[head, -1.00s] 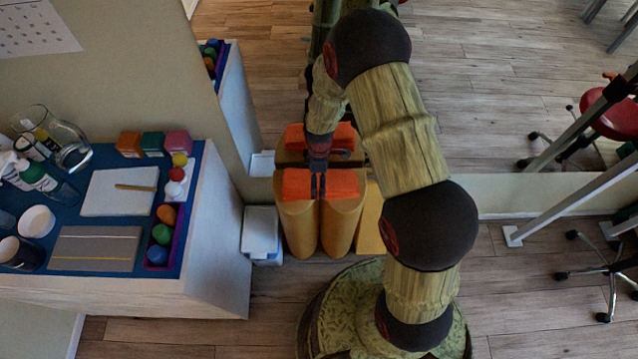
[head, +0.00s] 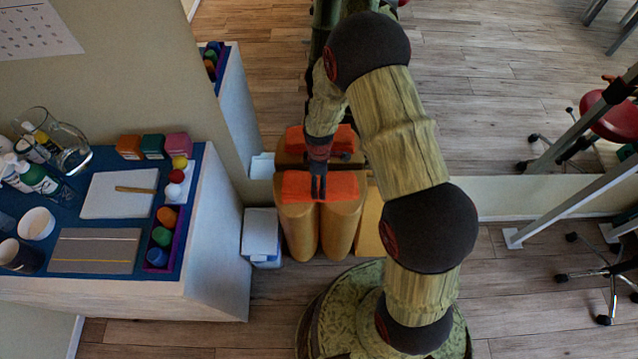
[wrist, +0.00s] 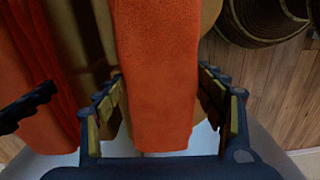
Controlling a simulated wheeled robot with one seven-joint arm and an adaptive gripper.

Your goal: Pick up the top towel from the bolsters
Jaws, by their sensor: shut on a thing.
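In the head view my gripper (head: 318,188) points down at the middle of the towel. The towel still appears to rest on the bolsters. I cannot tell whether another towel lies beneath it.
A mirror behind reflects the towel, the bolsters and my arm. A white bin (head: 261,237) stands close left of the bolsters. A white cabinet (head: 215,250) with bottles and therapy items is further left. A red stool (head: 615,118) shows at right.

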